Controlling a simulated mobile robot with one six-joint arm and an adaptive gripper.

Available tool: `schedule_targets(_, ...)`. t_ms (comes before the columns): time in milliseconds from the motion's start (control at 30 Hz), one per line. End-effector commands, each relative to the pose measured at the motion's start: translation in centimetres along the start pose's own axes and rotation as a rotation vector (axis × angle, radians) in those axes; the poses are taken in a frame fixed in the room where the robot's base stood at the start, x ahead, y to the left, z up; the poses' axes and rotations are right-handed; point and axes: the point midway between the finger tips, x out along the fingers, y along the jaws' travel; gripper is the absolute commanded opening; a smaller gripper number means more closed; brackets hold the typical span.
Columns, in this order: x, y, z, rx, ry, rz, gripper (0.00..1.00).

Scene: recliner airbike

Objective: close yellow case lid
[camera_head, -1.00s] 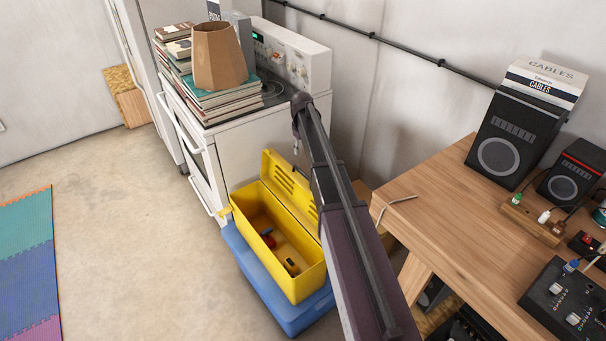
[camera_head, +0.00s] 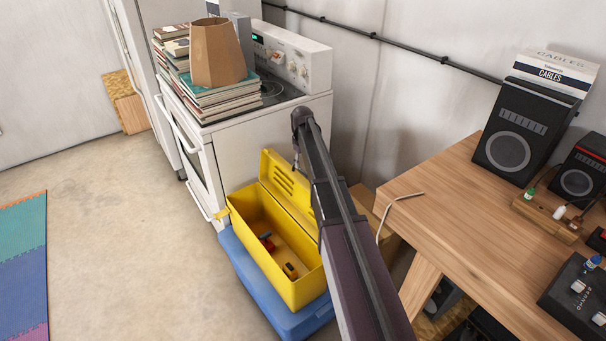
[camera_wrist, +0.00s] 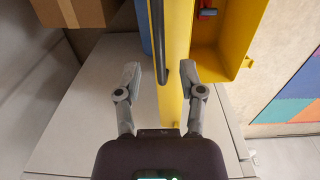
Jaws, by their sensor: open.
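The yellow case (camera_head: 258,240) stands open on a blue box (camera_head: 257,284) beside the white stove. Its lid (camera_head: 281,178) stands raised along the side toward the wall, partly hidden by my arm in the head view. In the wrist view the lid (camera_wrist: 176,105) shows nearly edge-on, with a dark bar, perhaps its handle, along it. The open case (camera_wrist: 232,72) lies to its right. My gripper (camera_wrist: 161,72) is open, its fingers spread on either side of the lid's line; I cannot tell whether they touch it. Small red and dark items lie inside the case.
A wooden table (camera_head: 450,215) with speakers stands at the right, close to my arm. A cardboard box (camera_wrist: 75,10) lies near the lid. The floor at left is clear around a coloured mat (camera_head: 24,265).

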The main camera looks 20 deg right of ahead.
Motion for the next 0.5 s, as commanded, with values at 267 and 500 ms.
schedule_targets(267,2.4,0.0,0.0,0.000,0.000,0.000,0.51)
schedule_targets(500,3.2,0.0,0.0,0.000,0.000,0.000,0.51)
